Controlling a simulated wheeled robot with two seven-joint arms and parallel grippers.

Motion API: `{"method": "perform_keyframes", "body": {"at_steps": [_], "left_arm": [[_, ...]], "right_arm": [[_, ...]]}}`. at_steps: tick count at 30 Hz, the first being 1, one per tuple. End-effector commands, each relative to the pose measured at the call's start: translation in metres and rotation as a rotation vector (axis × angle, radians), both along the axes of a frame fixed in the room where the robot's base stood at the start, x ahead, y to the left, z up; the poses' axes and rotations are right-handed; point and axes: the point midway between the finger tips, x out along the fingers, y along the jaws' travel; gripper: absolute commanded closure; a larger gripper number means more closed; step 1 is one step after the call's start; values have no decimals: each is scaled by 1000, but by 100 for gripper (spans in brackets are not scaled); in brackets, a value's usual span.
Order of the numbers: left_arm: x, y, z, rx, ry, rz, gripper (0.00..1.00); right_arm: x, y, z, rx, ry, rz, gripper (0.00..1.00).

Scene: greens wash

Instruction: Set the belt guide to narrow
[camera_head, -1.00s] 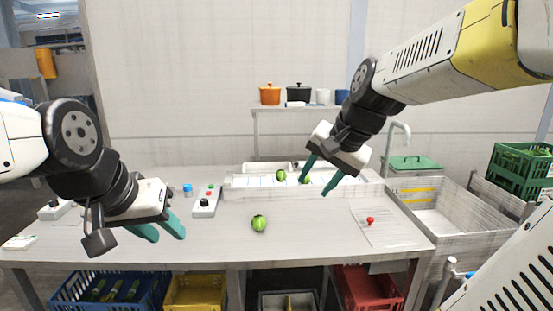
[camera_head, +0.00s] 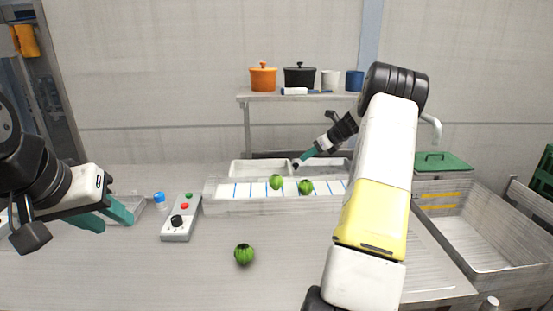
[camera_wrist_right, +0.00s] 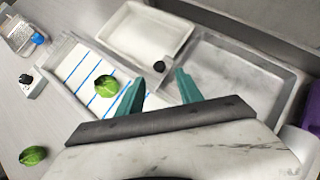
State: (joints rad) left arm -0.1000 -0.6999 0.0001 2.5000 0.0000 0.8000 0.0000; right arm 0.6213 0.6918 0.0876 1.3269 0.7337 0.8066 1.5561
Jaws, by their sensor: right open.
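The belt (camera_head: 240,189), white with blue stripes, lies in a low frame at the back of the table and carries two green heads (camera_head: 276,182). A small black knob (camera_head: 296,166), perhaps the belt guide's handle, sits between two trays behind the belt. It also shows in the right wrist view (camera_wrist_right: 159,66), just beyond the fingertips. My right gripper (camera_wrist_right: 168,82) is open and empty, with the knob ahead of its teal fingers and not between them. In the head view this gripper (camera_head: 303,159) is close beside the knob. My left gripper (camera_head: 108,219) is open and empty at the left.
A control box (camera_head: 181,218) with a black dial and red and green buttons stands left of the belt. A loose green head (camera_head: 244,254) lies on the table in front. A shelf with pots (camera_head: 263,77) is behind. A sink (camera_head: 480,240) is at the right.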

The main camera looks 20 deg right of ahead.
Motion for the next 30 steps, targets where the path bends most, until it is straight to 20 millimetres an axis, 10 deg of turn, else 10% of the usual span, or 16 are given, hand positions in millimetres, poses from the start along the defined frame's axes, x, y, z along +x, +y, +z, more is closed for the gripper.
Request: {"method": "perform_keyframes", "body": {"at_steps": [25,30], "left_arm": [[0,0,0,0,0,0,64],[0,0,0,0,0,0,64]], "right_arm": [[45,28,-52,-3,1,4,57],[44,28,-52,-3,1,4,88]]}}
